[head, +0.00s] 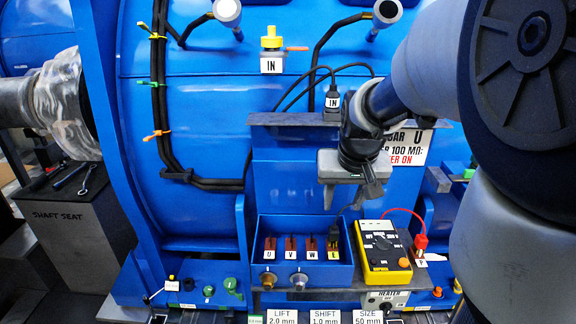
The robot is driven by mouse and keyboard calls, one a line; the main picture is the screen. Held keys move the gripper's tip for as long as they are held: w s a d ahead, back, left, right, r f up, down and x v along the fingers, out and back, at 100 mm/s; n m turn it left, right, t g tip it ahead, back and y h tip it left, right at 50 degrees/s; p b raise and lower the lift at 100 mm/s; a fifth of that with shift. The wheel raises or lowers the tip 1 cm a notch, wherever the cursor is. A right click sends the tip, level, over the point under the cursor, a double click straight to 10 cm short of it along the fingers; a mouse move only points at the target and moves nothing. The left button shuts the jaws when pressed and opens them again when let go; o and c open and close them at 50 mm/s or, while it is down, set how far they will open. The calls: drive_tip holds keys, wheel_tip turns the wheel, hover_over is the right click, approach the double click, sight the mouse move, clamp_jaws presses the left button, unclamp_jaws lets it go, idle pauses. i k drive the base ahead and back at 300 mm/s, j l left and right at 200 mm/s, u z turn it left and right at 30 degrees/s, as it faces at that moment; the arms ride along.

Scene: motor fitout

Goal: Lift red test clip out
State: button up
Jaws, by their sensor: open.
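The red test clip (421,242) stands upright at the right of the yellow multimeter (384,250). A red lead arches from the meter to it. Its lower end meets a small mount with a white label; how it sits there is too small to tell. My gripper (372,192) hangs above the meter, up and to the left of the red clip and apart from it. Its fingers point down and look empty; they are small and partly edge-on.
A blue terminal box (262,278) with several labelled terminals and a black clip (333,238) is left of the meter. A black lead rises from this clip. A dark ledge (290,119) and a warning sign (411,146) are behind my arm, which covers the upper right.

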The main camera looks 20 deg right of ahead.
sight(420, 242)
drive_tip(key=z, duration=1.35)
